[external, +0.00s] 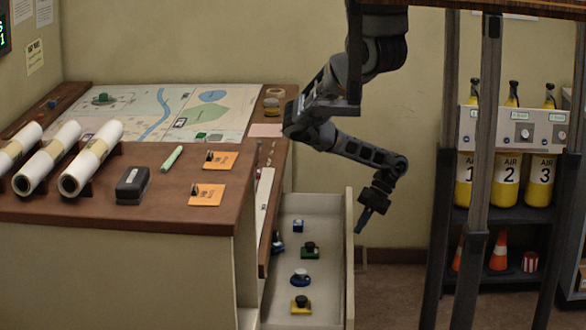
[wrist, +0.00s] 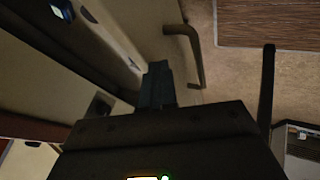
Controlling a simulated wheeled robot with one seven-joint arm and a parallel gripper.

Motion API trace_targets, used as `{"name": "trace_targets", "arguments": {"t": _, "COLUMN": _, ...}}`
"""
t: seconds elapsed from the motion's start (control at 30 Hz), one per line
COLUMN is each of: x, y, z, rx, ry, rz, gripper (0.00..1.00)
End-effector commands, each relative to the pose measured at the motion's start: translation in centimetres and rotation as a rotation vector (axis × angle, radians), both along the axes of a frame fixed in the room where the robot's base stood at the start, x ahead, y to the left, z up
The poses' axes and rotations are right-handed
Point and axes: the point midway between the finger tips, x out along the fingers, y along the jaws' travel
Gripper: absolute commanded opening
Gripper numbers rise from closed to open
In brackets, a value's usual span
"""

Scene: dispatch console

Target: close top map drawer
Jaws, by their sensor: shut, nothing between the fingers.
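A deep cream drawer (external: 323,210) stands pulled out from the right side of the console, with several small coloured pieces inside. Its front panel (external: 349,265) faces right. A bar handle (wrist: 193,50) shows in the wrist view, just beyond and right of my fingers. Above this drawer, a narrow wood-edged part (external: 266,225) sits at the console side; I cannot tell whether it is a separate drawer. My gripper (external: 361,226) is shut and empty, pointing down close to the right of the drawer's front panel. In the wrist view, the dark fingers (wrist: 158,85) are beside the panel; contact cannot be told.
The wooden desktop (external: 150,215) holds a map (external: 150,110), rolled charts (external: 90,158) and orange cards (external: 208,195). A dark rack post (external: 480,200) stands right of my arm, before shelves with yellow air cylinders (external: 507,180). Floor right of the drawer is clear.

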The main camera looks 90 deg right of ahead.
Motion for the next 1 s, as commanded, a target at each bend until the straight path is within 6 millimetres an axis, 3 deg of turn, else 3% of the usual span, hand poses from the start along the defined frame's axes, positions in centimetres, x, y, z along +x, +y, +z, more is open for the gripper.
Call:
{"name": "trace_targets", "arguments": {"t": 0.03, "x": 1.7, "y": 0.0, "z": 0.0, "rx": 0.000, "ry": -0.004, "rz": 0.008, "gripper": 0.00}}
{"name": "trace_targets", "arguments": {"t": 0.2, "x": 6.5, "y": 0.0, "z": 0.0, "rx": -0.001, "ry": -0.004, "rz": 0.006, "gripper": 0.00}}
{"name": "trace_targets", "arguments": {"t": 0.5, "x": 13.9, "y": 0.0, "z": -0.1, "rx": -0.001, "ry": -0.004, "rz": 0.005, "gripper": 0.00}}
{"name": "trace_targets", "arguments": {"t": 0.7, "x": 17.2, "y": 0.0, "z": -0.1, "rx": 0.000, "ry": -0.005, "rz": 0.003, "gripper": 0.00}}
{"name": "trace_targets", "arguments": {"t": 1.0, "x": 19.2, "y": 0.0, "z": 0.0, "rx": 0.000, "ry": -0.002, "rz": 0.000, "gripper": 0.00}}
